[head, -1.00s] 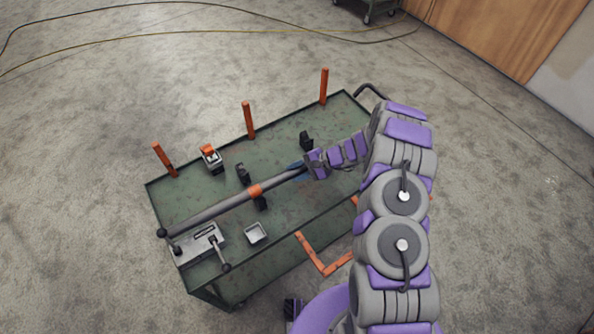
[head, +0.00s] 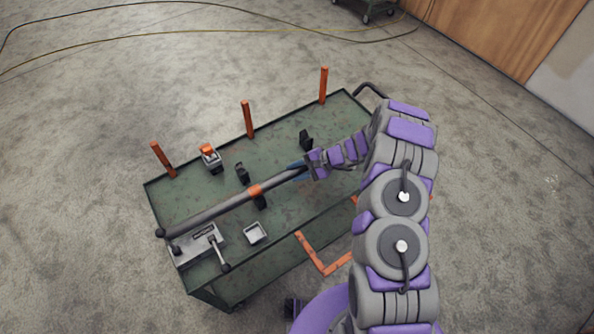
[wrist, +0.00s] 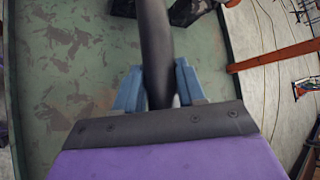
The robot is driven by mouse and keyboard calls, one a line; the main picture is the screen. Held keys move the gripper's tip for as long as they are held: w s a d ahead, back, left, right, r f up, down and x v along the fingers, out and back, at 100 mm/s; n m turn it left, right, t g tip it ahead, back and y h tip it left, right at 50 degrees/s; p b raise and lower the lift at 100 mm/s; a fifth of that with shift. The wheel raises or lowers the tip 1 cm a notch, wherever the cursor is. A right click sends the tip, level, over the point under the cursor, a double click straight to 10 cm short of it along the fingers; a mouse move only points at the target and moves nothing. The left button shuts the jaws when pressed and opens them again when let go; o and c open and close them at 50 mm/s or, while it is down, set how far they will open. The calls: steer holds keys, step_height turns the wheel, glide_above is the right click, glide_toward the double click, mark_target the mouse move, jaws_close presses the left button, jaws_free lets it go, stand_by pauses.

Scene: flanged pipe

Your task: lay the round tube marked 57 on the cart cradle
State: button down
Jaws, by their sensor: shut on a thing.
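A long dark grey round tube (head: 220,207) with an orange band (head: 255,190) lies lengthwise above the green cart top. No number can be read on it. My gripper (head: 302,169) is shut on the tube near its right end. In the wrist view the blue jaws (wrist: 160,88) stand on both sides of the tube (wrist: 154,40). Black cradle blocks stand on the cart (head: 280,205): one (head: 242,172) behind the tube, one (head: 306,140) near my gripper, and one (head: 260,201) below the orange band. I cannot tell whether the tube touches that one.
Orange posts (head: 248,119) stand along the cart's back edge. A grey clamp fixture (head: 196,246) sits at the front left under the tube's end. A small square tray (head: 255,232) and an orange-topped box (head: 210,158) are also on the cart.

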steer(key=shift+s+d+f, duration=0.1)
steer(key=shift+s+f, duration=0.05)
steer(key=shift+f, duration=0.3)
steer(key=c, duration=0.8)
jaws_free()
steer(key=shift+o, duration=1.2)
steer(key=p+v, duration=0.2)
steer(key=v, duration=1.5)
steer(key=shift+d, duration=0.15)
steer(key=shift+r, duration=0.15)
